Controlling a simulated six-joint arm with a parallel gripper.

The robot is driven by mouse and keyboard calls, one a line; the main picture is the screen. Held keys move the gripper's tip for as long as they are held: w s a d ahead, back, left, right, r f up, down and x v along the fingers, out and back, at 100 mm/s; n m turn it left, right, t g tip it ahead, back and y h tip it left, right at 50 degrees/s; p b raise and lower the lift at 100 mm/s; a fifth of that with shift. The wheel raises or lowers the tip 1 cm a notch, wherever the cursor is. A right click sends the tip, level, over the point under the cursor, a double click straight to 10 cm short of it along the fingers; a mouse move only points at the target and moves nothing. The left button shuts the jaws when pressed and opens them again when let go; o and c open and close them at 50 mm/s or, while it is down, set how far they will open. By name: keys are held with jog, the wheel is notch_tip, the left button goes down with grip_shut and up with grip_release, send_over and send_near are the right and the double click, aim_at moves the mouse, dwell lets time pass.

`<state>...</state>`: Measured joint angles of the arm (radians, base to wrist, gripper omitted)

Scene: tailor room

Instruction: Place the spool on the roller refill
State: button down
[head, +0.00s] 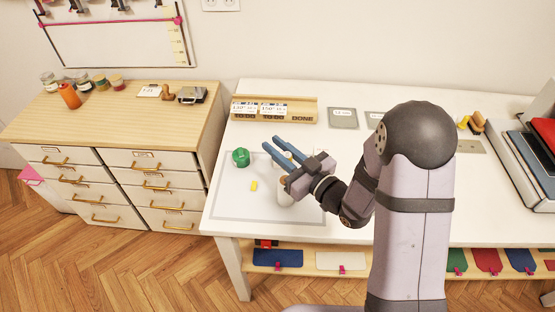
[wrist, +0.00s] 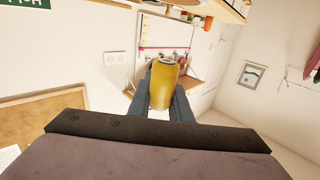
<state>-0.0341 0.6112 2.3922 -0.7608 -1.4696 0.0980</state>
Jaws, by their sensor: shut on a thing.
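My gripper (head: 269,143) is raised above the left part of the white table, its two blue-grey fingers pointing to the upper left. In the wrist view the fingers are shut on a yellow spool (wrist: 164,84) with a pale grey end. I cannot make out the spool between the fingers in the head view.
A green round object (head: 240,157) and a small yellow piece (head: 254,186) lie on the outlined mat (head: 232,207). A wooden tray (head: 296,105) with cards stands at the back. Grey squares (head: 343,118) lie right of it. The drawer cabinet (head: 120,130) adjoins at left.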

jog(key=shift+f+p, duration=0.35)
jog(key=shift+f, duration=2.1)
jog(key=shift+f, duration=0.15)
jog(key=c, duration=1.6)
grip_release()
jog(key=shift+r+b+v, duration=0.15)
jog(key=shift+v, duration=2.85)
jog(key=shift+r+b+v, duration=0.1)
jog(key=shift+b+v, duration=0.05)
jog(key=shift+v, duration=2.85)
